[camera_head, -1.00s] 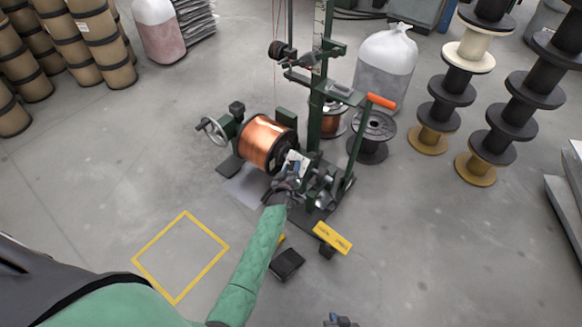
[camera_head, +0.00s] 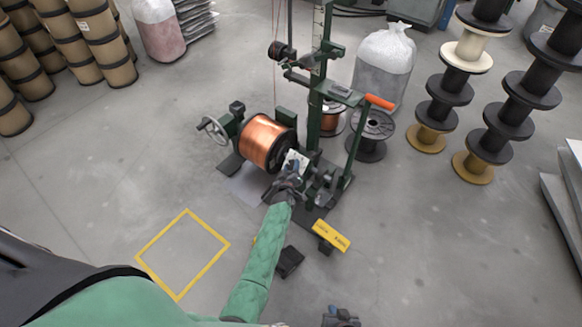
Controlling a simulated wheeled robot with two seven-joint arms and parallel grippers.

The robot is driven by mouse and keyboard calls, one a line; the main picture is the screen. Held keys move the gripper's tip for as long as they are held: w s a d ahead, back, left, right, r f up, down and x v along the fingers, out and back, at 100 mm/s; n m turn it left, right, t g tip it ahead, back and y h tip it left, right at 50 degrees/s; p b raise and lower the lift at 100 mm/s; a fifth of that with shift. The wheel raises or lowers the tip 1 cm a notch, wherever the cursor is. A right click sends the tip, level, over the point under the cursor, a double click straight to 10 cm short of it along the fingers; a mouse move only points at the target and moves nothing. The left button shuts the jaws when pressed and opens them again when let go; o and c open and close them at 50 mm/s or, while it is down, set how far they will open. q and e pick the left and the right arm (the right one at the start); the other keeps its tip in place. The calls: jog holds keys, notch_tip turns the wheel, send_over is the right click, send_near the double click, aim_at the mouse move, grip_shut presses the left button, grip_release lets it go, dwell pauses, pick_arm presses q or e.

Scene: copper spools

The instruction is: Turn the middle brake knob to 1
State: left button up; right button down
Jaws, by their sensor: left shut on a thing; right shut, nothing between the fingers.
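The green spool winding machine (camera_head: 313,130) stands in the middle with a copper-wound spool (camera_head: 266,143) on it. A small white plate (camera_head: 297,161) shows just right of the spool. My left gripper (camera_head: 290,178) is at the machine beside this plate, at the end of my green-sleeved arm, shut on a small part there. The gripper hides that part, so I cannot make out the middle brake knob or its setting. My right gripper (camera_head: 341,317) is at the bottom edge, shut and empty, away from the machine.
A handwheel (camera_head: 213,131) sticks out on the machine's left and an orange-ended lever (camera_head: 380,102) on its right. A yellow sign (camera_head: 331,236) and a black pedal (camera_head: 289,262) sit low in front. A yellow floor square (camera_head: 226,244) is empty. Stacked black spools (camera_head: 500,140) stand at right.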

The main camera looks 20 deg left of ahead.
pick_arm(q)
jog(key=shift+a+r, duration=0.1)
jog(key=shift+a, duration=0.05)
dwell(0.4)
jog(key=o, duration=1)
jog(key=shift+s+r+p, duration=0.1)
jog(key=shift+s+p, duration=0.35)
jog(key=p+v, duration=0.3)
jog(key=v, duration=0.4)
jog(key=shift+w, duration=0.1)
